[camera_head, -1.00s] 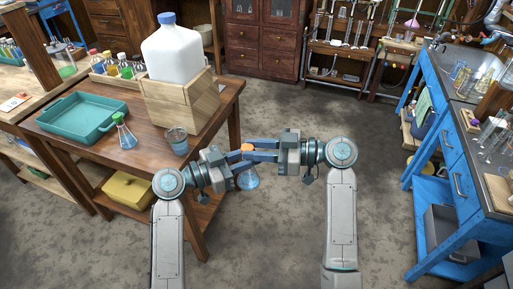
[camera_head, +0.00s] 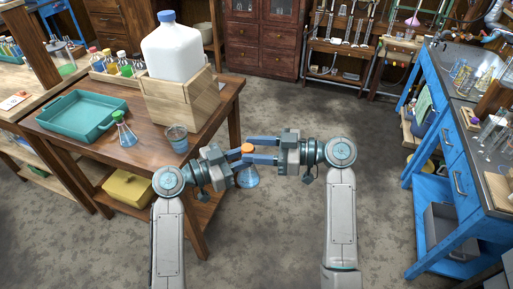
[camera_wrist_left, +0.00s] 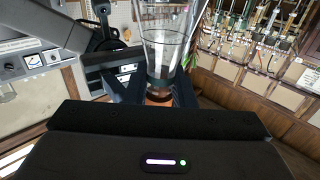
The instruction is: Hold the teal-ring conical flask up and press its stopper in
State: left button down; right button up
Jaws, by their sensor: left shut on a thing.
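A conical flask (camera_head: 249,179) with blue liquid hangs upright in the air in front of the table, in the head view. An orange stopper (camera_head: 247,148) sits at its top; how deep it sits in the neck I cannot tell. My left gripper (camera_head: 238,155) is shut on the flask's neck. In the left wrist view, the flask (camera_wrist_left: 166,45) shows as clear glass beyond the fingers (camera_wrist_left: 157,92), with the stopper (camera_wrist_left: 158,99) between them. My right gripper (camera_head: 256,151) is open, its fingers apart beside the stopper. The flask's ring is not clear to me.
The wooden table (camera_head: 80,150) at left holds a teal tray (camera_head: 83,116), another conical flask (camera_head: 123,130), a beaker (camera_head: 177,139) and a white jug (camera_head: 176,55) in a wooden box (camera_head: 181,104). A blue bench (camera_head: 446,155) stands at right. The floor between is clear.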

jog(key=shift+o, duration=0.4)
jog(key=s+d, duration=0.1)
jog(key=d, duration=1)
jog(key=shift+s+d+r, duration=0.4)
pick_arm(q)
jog(key=shift+a+f, duration=0.1)
jog(key=shift+a, duration=0.2)
jog(key=w+a+b, duration=0.4)
jog(key=a+b, duration=0.3)
jog(key=a, duration=0.4)
jog(key=shift+a, duration=0.25)
pick_arm(e)
notch_tip(320, 180, down, 7)
jog(key=shift+f, duration=0.15)
